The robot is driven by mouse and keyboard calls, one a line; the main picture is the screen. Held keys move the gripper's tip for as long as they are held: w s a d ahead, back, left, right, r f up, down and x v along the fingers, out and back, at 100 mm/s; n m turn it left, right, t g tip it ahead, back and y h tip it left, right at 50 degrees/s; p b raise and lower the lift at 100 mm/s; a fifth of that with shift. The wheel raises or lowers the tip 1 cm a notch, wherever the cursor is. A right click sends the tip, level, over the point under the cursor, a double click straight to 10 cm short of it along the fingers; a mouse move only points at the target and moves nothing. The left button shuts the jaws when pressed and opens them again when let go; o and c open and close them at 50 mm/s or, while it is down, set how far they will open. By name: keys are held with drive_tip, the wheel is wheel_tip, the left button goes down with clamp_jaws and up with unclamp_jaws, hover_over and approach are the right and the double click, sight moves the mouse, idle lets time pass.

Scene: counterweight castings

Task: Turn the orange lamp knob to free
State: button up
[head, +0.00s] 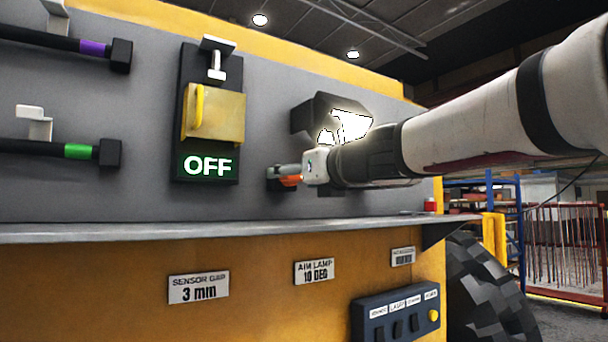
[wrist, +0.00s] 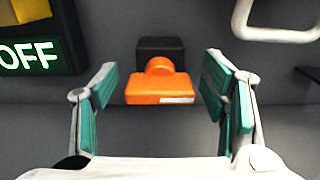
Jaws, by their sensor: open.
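The orange lamp knob (wrist: 159,84) shows in the wrist view, a wide orange bar with a round hub, on a black block (wrist: 160,50) fixed to the grey panel. A pale strip marks the right part of its front face. My gripper (wrist: 158,88) is open, with one teal-padded finger on each side of the knob and a gap to it on both sides. In the head view the knob (head: 290,180) is a small orange patch at the tip of my gripper (head: 297,176), mostly hidden by it. A lit lamp (head: 347,124) sits just above, partly behind my arm.
An OFF sign (head: 207,166) with a yellow-handled plate (head: 213,115) is left of the knob. A grey ledge (head: 150,232) runs below it. A switch box (head: 395,316) is lower right. A white bracket handle (wrist: 280,33) is upper right in the wrist view.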

drive_tip(key=shift+c, duration=0.3)
drive_tip(key=c, duration=1.1)
drive_tip(key=shift+n, duration=0.3)
drive_tip(key=n+b, duration=0.2)
drive_tip(key=n, duration=0.1)
drive_tip(key=n+b, duration=0.1)
drive_tip(key=n, duration=0.1)
drive_tip(key=n+b, duration=0.1)
drive_tip(key=n, duration=0.2)
drive_tip(key=shift+a+f, duration=0.15)
drive_tip(key=n+b, duration=0.2)
drive_tip(key=n, duration=0.2)
drive_tip(key=shift+s+a+f+n+b, duration=0.1)
drive_tip(key=shift+n+b, duration=0.2)
drive_tip(key=shift+s+n+b, duration=0.1)
drive_tip(key=shift+n+b, duration=0.85)
drive_tip(key=shift+n, duration=0.75)
